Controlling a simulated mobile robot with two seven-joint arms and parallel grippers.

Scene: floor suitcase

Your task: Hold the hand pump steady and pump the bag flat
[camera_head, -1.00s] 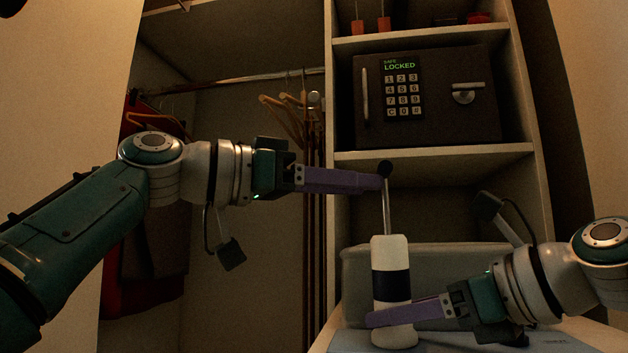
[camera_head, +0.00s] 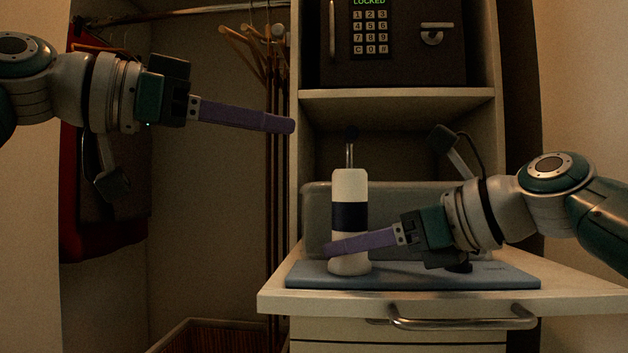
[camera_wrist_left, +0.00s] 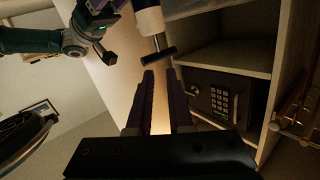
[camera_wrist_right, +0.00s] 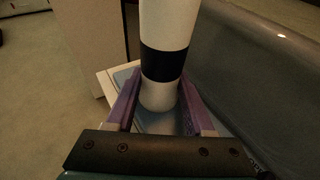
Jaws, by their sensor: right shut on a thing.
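The hand pump (camera_head: 350,190), white with a dark band, stands upright on a blue slab (camera_head: 420,278). Its black handle (camera_head: 352,132) sits atop a short exposed rod. My right gripper (camera_head: 335,250) is shut around the pump's lower body; the right wrist view also shows the pump (camera_wrist_right: 165,65) between both fingers. My left gripper (camera_head: 290,126) is left of the handle, apart from it. In the left wrist view its fingers are spread and empty, with the handle (camera_wrist_left: 158,53) beyond their tips. A grey rounded bulky thing (camera_head: 315,200) behind the pump looks like the bag.
The pump stands on a white counter (camera_head: 275,298) above a drawer with a metal handle (camera_head: 462,318). A shelf (camera_head: 400,95) with a dark safe (camera_head: 395,45) is above. Hangers (camera_head: 250,45) and dark red clothing (camera_head: 85,235) are at left.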

